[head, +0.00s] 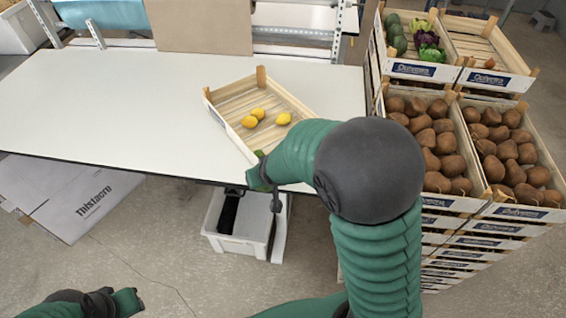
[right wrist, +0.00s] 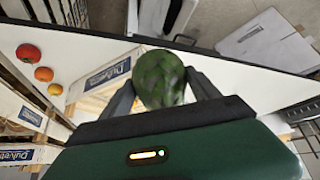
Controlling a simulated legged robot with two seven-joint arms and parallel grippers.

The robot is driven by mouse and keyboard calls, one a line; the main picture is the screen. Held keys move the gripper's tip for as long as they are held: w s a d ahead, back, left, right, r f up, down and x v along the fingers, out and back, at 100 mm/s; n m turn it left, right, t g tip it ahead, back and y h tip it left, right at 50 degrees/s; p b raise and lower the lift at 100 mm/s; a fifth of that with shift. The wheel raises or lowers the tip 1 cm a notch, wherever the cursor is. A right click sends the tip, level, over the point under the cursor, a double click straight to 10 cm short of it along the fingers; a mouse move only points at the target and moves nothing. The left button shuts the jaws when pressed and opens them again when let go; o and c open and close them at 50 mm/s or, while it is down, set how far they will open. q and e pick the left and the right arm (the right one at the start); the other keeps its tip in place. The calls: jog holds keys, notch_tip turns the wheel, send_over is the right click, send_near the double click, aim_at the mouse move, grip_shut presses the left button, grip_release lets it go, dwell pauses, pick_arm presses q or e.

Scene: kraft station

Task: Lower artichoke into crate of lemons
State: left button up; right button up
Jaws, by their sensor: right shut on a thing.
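Part of a wooden crate with a printed label (right wrist: 106,70) shows behind the artichoke in the wrist view. My left gripper (head: 128,300) is low at the left, away from the table; its jaws are unclear.
Stacked crates with brown round produce (head: 430,140) stand right of the table, with vegetables (head: 425,40) in one behind. Red and orange fruits (right wrist: 43,74) lie on a white surface in the wrist view. A grey bin (head: 240,235) is below the table edge. The table's left is clear.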

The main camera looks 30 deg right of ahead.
jog(key=a, duration=0.1)
jog(key=a+f+n, duration=0.1)
jog(key=a+n+y, duration=0.1)
jog(key=shift+w+a+f, duration=0.25)
jog(key=shift+w+a, duration=0.05)
jog(key=shift+a, duration=0.1)
jog(key=shift+d, duration=0.1)
jog(key=shift+d, duration=0.15)
